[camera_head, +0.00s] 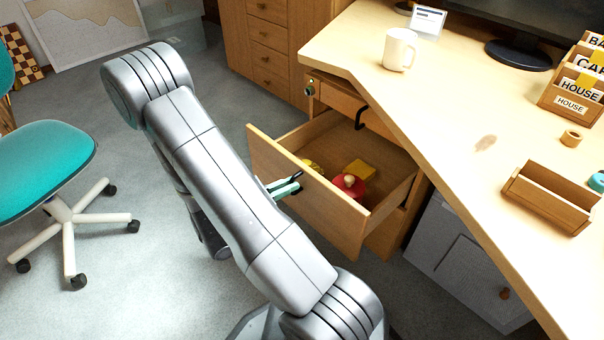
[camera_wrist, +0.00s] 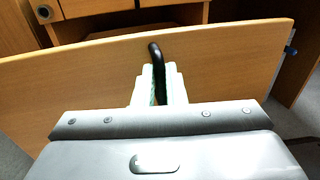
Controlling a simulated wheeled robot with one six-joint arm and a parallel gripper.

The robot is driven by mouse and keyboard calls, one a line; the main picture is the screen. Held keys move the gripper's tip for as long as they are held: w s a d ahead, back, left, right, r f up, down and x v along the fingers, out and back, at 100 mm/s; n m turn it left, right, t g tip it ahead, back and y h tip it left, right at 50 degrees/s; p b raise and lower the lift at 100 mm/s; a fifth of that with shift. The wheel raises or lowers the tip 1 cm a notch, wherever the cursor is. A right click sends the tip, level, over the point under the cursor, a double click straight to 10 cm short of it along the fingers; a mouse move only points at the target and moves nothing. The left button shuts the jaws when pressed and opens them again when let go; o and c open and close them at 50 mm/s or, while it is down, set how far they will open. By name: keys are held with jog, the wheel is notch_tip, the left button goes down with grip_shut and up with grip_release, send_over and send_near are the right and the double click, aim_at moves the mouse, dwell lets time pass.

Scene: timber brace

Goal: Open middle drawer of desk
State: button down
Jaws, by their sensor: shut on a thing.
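The desk drawer (camera_head: 345,232) is pulled well out from the wooden desk (camera_head: 430,85), and its open top shows a yellow block and a red item inside. A drawer front with a handle sits above it. In the wrist view the drawer front (camera_wrist: 225,58) fills the middle, with a black handle (camera_wrist: 154,50) on it. My gripper (camera_wrist: 158,80) is shut on this handle, with its pale fingers on either side. In the head view my gripper (camera_head: 287,186) shows at the drawer front, and my arm hides part of the contact.
A teal office chair (camera_head: 45,160) stands on the carpet at left. A white mug (camera_head: 399,49), a wooden tray (camera_head: 550,198) and a letter holder (camera_head: 575,85) are on the desktop. A grey cabinet (camera_head: 450,250) stands under the desk.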

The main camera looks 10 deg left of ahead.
jog(key=shift+s+d+v, duration=0.1)
jog(key=shift+v, duration=0.65)
jog(key=shift+s+d+v, duration=0.1)
jog(key=shift+s+v, duration=0.05)
jog(key=shift+v, duration=0.6)
jog(key=c, duration=1.5)
grip_release()
jog(key=p+v, duration=0.3)
jog(key=v, duration=1)
jog(key=shift+s+a+p, duration=0.25)
jog(key=shift+a+p, duration=0.05)
